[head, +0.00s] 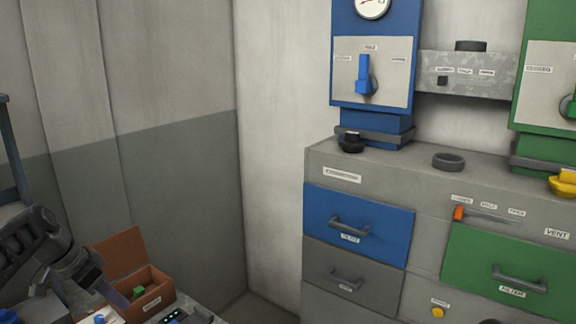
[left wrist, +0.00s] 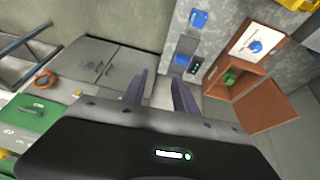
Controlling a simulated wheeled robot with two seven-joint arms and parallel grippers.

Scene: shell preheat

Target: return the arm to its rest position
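My left arm comes in at the lower left of the head view, and its gripper (head: 113,298) is low there, beside a brown box (head: 155,300). In the left wrist view the two fingers of this gripper (left wrist: 158,92) are apart with nothing between them. The gripper is open and empty. My right gripper does not show clearly in either view.
The brown box has a raised lid (head: 118,252) and holds a green piece (head: 138,292). A grey cabinet with a blue drawer (head: 358,225) and a green drawer (head: 505,272) stands right. A black ring (head: 448,161) lies on top. Floor shows between.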

